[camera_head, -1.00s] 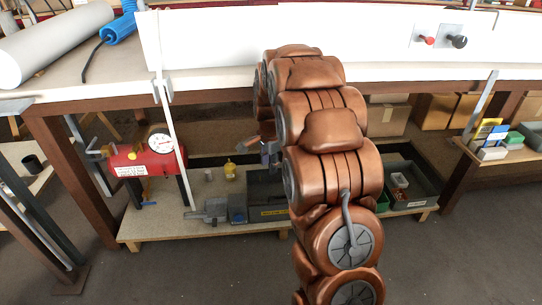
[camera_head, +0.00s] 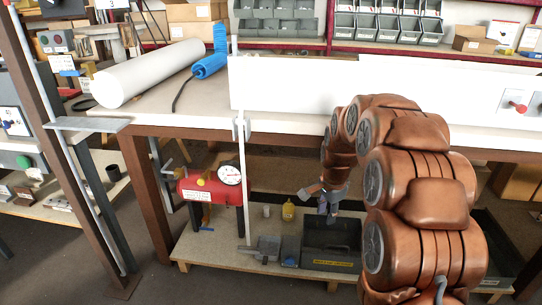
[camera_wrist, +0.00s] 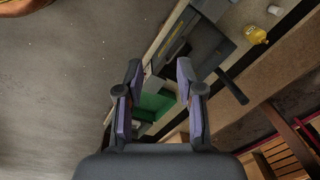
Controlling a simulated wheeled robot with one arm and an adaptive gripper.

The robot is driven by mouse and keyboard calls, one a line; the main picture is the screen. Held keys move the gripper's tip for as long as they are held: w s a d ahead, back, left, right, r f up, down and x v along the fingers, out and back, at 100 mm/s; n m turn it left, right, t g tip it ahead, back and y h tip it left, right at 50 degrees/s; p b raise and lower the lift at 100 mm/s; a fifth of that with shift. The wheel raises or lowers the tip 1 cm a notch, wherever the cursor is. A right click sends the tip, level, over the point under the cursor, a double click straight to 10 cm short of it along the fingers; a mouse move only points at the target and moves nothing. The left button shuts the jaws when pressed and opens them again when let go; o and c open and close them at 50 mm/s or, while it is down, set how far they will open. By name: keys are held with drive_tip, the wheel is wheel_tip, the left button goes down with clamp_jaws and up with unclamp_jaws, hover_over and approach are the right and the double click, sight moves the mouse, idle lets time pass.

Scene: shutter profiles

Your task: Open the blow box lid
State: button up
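A dark grey box (camera_head: 330,257) with a yellow label stands on the low shelf under the workbench. I cannot tell for sure that it is the blow box. It also shows in the wrist view (camera_wrist: 204,47), at an angle. My gripper (camera_head: 328,203) is above and in front of this box in the head view, apart from it as far as I can see. In the wrist view my gripper (camera_wrist: 159,72) has its two fingers well apart with nothing between them. My arm hides the right part of the shelf.
A red tank (camera_head: 208,191) with a gauge, a grey vise-like tool (camera_head: 262,248) and a yellow bottle (camera_head: 288,210) stand on the low shelf. The workbench top (camera_head: 170,115) overhangs it. A white post (camera_head: 242,170) rises in front. A green bin (camera_wrist: 155,104) shows in the wrist view.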

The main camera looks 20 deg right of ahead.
drive_tip(key=s+a+r+n+g+p, duration=0.1)
drive_tip(key=s+a+r+n+p, duration=0.45)
drive_tip(key=s+r+p, duration=0.7)
drive_tip(key=s+a+r+n+g+p, duration=0.1)
drive_tip(key=s+a+r+n+p, duration=0.5)
drive_tip(key=s+r, duration=0.65)
drive_tip(key=s+a+r+n+p, duration=0.3)
drive_tip(key=s+r+n+p, duration=0.1)
drive_tip(key=s+r+p, duration=0.6)
drive_tip(key=shift+s+a+r+g, duration=0.35)
drive_tip(key=shift+s+a+g, duration=0.05)
drive_tip(key=shift+s, duration=0.35)
drive_tip(key=shift+a, duration=0.1)
